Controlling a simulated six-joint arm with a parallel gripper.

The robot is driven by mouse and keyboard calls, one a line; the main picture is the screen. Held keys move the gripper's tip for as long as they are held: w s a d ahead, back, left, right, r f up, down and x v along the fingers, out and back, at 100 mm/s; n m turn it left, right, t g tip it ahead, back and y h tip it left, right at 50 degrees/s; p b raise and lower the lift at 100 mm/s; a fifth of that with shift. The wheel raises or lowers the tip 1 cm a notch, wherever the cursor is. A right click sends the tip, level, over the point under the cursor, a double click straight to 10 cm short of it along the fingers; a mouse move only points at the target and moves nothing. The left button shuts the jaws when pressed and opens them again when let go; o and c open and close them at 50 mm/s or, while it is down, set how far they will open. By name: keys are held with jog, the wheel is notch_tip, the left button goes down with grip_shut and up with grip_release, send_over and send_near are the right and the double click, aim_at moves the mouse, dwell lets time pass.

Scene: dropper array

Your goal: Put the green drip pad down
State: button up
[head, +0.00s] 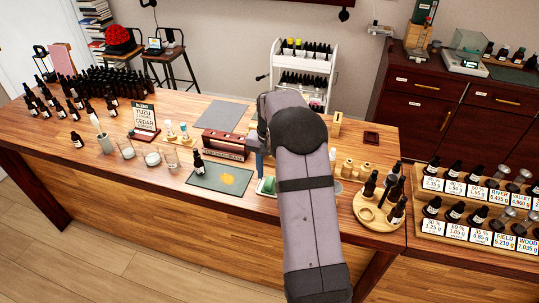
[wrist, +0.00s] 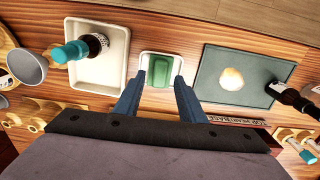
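The green drip pad (wrist: 159,71) is a small green block lying in a small white dish (wrist: 160,56). In the head view the pad (head: 268,185) shows just left of my arm, near the front of the counter. My gripper (wrist: 160,76) is over the dish, its two blue fingers spread to the left and right of the pad. A strip of white dish shows between each fingertip and the pad, so the fingers look open and not touching it. In the head view my arm hides most of the gripper.
A larger white tray (wrist: 100,72) with a teal-capped bottle (wrist: 72,51) stands left of the dish. A dark mat (wrist: 212,82) with a pale patch lies right, a dark bottle (wrist: 288,97) at its edge. A grey cup (wrist: 27,66) is far left. Bare wood separates dish and mat.

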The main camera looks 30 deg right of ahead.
aim_at(268, 182)
notch_tip(268, 182, up, 11)
jog(key=b, duration=0.2)
jog(key=shift+s+a, duration=0.1)
jog(key=s+a+f+n, duration=0.4)
jog(key=s+a, duration=0.4)
jog(key=s, duration=0.4)
jog(key=s+a+f+n, duration=0.5)
jog(key=s+a+f, duration=0.2)
jog(key=s, duration=0.6)
jog(key=shift+a+f, duration=0.2)
jog(key=shift+a, duration=0.85)
jog(key=shift+o, duration=0.3)
jog(key=shift+s, duration=0.1)
